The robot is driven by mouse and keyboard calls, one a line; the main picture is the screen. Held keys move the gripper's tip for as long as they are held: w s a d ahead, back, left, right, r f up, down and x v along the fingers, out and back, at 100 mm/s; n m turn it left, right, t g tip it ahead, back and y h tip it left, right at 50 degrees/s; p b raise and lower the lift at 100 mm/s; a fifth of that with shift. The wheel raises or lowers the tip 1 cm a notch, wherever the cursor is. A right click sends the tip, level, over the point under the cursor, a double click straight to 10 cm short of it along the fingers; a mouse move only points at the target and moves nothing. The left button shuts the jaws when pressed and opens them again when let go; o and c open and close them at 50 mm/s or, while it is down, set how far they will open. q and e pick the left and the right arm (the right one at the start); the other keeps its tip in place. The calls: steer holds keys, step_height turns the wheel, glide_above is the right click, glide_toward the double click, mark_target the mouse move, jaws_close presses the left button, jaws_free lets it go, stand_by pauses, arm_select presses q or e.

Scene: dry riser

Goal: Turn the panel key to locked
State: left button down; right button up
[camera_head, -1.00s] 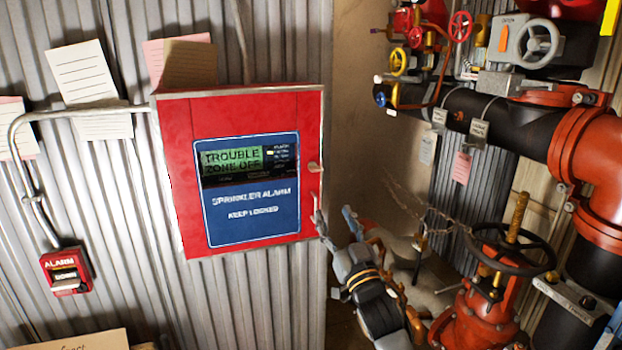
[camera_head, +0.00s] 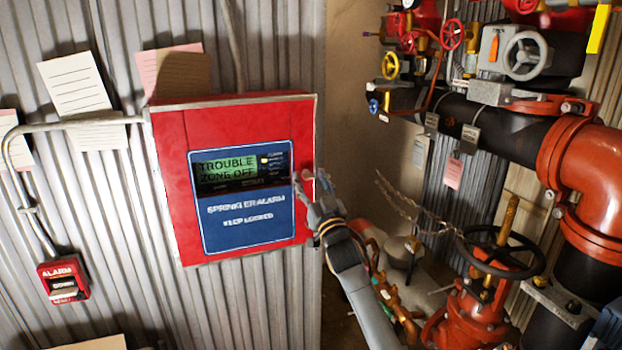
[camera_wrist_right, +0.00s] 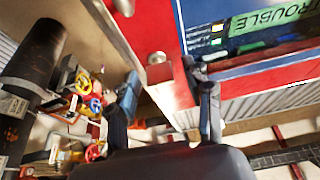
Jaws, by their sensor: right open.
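The red sprinkler alarm panel (camera_head: 173,190) hangs on the corrugated wall in the head view. It has a blue face (camera_head: 240,225) and a green screen reading "TROUBLE ZONE OFF". My right gripper (camera_head: 311,180) is open at the panel's right edge, its fingers over the spot where the key sits, so the key is mostly hidden there. In the right wrist view, a small round metal piece, apparently the key (camera_wrist_right: 158,60), stands out from the red panel (camera_wrist_right: 148,28). It lies between and just beyond the fingertips of my gripper (camera_wrist_right: 165,85). I cannot tell whether they touch.
A red alarm pull box (camera_head: 64,280) is at the lower left, with paper notes (camera_head: 75,84) above it. To the right are red and black pipes (camera_head: 525,130), handwheels and a chain (camera_head: 415,208). A large valve wheel (camera_head: 500,250) stands right of my arm.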

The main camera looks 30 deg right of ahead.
jaws_close()
